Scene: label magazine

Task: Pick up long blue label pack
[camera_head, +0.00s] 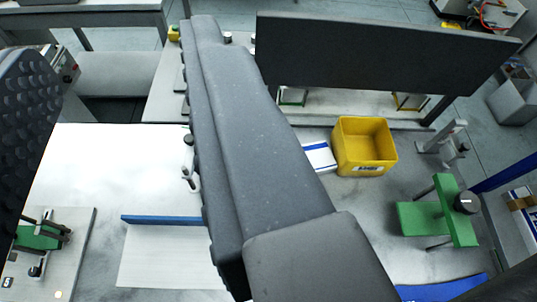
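My gripper (118,60) fills much of the view. One dark finger with a bumpy pad stands at the left edge, and the other long grey finger runs down the middle. A wide gap is open between them, with nothing held. A long blue strip (160,219) lies along the upper edge of a white sheet or block (168,262) on the table, below the gap. It looks like the long blue label pack, but the middle finger hides its right end. A smaller white and blue pack (319,156) lies beside the yellow bin, partly hidden.
A yellow bin (363,147) stands right of the middle finger. A green clamp-like fixture (440,213) is at the right, and another green fixture (40,237) at the lower left. A dark panel (380,65) stands at the back. The white table (110,170) is mostly clear at left.

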